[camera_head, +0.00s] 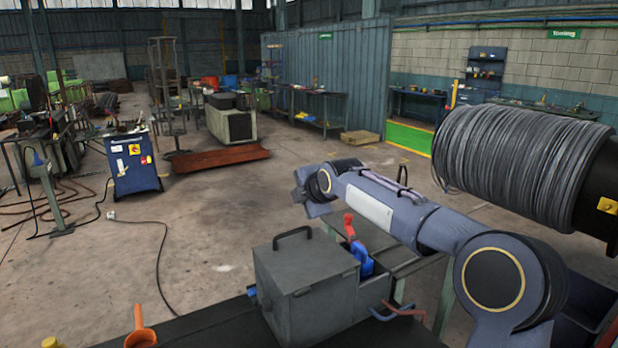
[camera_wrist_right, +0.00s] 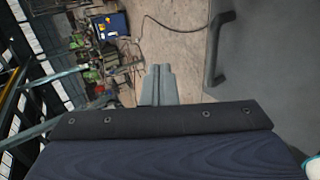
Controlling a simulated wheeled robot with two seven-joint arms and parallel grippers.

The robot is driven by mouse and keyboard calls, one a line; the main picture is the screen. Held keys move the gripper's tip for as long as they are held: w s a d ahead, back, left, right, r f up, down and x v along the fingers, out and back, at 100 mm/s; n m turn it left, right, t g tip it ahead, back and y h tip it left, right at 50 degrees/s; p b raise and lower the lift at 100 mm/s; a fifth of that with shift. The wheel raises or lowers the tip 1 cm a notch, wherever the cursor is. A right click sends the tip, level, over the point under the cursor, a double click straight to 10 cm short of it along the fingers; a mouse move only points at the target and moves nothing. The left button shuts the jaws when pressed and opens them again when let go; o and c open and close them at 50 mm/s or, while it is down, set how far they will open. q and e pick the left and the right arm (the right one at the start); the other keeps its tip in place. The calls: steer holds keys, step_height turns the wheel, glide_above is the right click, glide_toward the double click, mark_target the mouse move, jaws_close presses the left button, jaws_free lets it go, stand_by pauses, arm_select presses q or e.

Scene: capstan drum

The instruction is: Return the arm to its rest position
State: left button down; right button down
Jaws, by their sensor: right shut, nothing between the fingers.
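My right arm (camera_head: 400,208) comes in from the right in the head view and reaches left, above and behind a grey lidded box (camera_head: 300,285). Its hand end (camera_head: 312,190) is apart from the box, with open floor behind it. In the right wrist view my right gripper (camera_wrist_right: 160,72) has its two fingers together, with nothing held between them. The box's dark handle (camera_wrist_right: 216,48) is to the right of the fingers there. A large capstan drum (camera_head: 525,160) wound with grey cable is at the upper right, above my arm. My left gripper is not in view.
A red and blue tool (camera_head: 358,250) stands behind the box, close below my forearm. An orange funnel-like item (camera_head: 140,336) is at the dark bench's front left. A blue cabinet (camera_head: 135,165) stands farther off. The concrete floor (camera_head: 215,225) between is mostly clear.

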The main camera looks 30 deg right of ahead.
step_height(320, 180, up, 6)
steer(key=s, duration=0.1)
steer(key=s+a+f+m+g, duration=0.1)
steer(key=s+f+m, duration=0.15)
steer(key=s, duration=0.45)
steer(key=s+a+f+m+g+y, duration=0.1)
steer(key=s+a+f+m, duration=0.1)
steer(key=s+m, duration=0.35)
steer(key=s+a+f+m+g, duration=0.1)
steer(key=s+f, duration=0.1)
steer(key=s, duration=0.6)
steer(key=s+a+f+m+g+y, duration=0.1)
steer(key=s+a+f+m, duration=0.2)
steer(key=s+f+m, duration=0.2)
steer(key=s+a+f+m+g+y, duration=0.1)
steer(key=s+a+f+m, duration=0.2)
steer(key=s+f+m, duration=0.3)
steer(key=s+f, duration=0.5)
steer(key=s, duration=0.4)
steer(key=shift+s+f, duration=0.2)
steer(key=shift+s, duration=0.05)
steer(key=shift+a, duration=0.1)
